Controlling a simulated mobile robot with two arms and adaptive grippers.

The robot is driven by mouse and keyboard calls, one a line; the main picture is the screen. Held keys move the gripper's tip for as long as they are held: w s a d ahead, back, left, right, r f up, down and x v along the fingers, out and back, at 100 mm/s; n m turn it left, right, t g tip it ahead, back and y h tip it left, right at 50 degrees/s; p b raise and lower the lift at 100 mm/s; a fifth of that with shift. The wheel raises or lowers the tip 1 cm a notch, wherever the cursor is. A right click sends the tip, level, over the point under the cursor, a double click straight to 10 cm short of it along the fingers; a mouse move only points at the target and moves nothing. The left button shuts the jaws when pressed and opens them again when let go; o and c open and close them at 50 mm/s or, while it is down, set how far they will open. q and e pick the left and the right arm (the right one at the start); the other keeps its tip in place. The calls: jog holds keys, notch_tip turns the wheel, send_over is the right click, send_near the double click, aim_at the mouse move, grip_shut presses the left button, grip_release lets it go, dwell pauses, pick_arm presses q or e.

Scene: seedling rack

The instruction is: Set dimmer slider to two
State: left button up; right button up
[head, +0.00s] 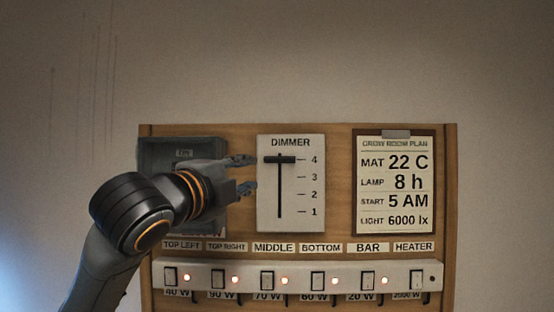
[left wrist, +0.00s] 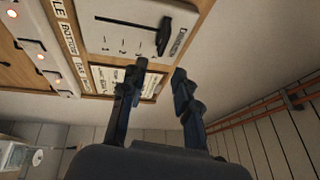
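The white dimmer plate (head: 297,205) is on the wooden board, with a vertical slot and a scale from 4 at the top to 1 at the bottom. Its black slider handle (head: 279,160) stands level with the 4 mark. In the left wrist view the handle (left wrist: 163,36) shows near the top, beyond the fingers. My left gripper (head: 246,174) is open and empty, just left of the plate, its fingers one above the other and pointing right. In the left wrist view the open gripper (left wrist: 158,85) has a clear gap between its fingers. My right gripper is not in view.
A switch strip (head: 300,276) with several rocker switches and mostly red-lit lamps runs below the dimmer. A grow room plan card (head: 395,185) hangs at the right. A dark grey box (head: 160,150) sits behind my left gripper. The wall above is bare.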

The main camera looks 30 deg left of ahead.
aim_at(275, 160)
pick_arm(q)
jog(key=w+r+p, duration=0.1)
jog(key=w+p, duration=0.1)
jog(key=w, duration=0.2)
jog(key=w+a+r+p, duration=0.1)
jog(key=w, duration=0.3)
jog(key=w+a+r+p, duration=0.1)
jog(key=w+p, duration=0.1)
jog(key=w, duration=0.2)
jog(key=shift+w+p, duration=0.1)
jog(key=shift+p, duration=0.2)
jog(key=shift+w+a+f, duration=0.1)
jog(key=shift+w, duration=0.35)
grip_shut()
